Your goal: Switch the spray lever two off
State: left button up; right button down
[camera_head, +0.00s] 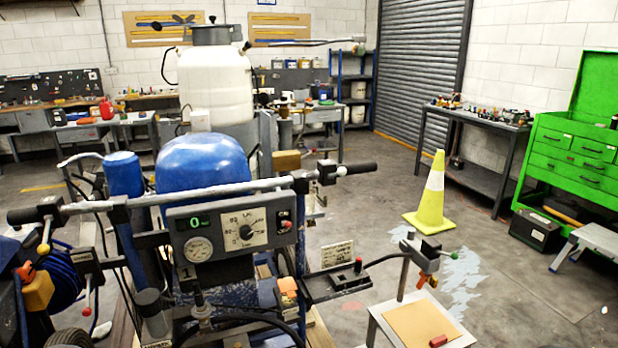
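The line striper (205,170) stands in front of me, with a blue tank and a handlebar across it. Its control panel (232,232) has a green display, a dial, a gauge and a small red switch. A label "1" shows below the panel; I cannot tell which lever is number two, or whether any is on or off. Neither of my grippers is in view.
A stand with a small valve (426,262) and a tray table (420,322) is at the lower right. A yellow cone (432,195) stands on the floor behind. A green tool cabinet (572,155) is at the right. Open floor lies between them.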

aim_at(342, 171)
jog(key=z, duration=0.15)
jog(key=i, duration=0.95)
jog(key=u, duration=0.05)
jog(key=k, duration=1)
jog(key=z, duration=0.5)
jog(key=i, duration=0.8)
jog(key=u, duration=0.15)
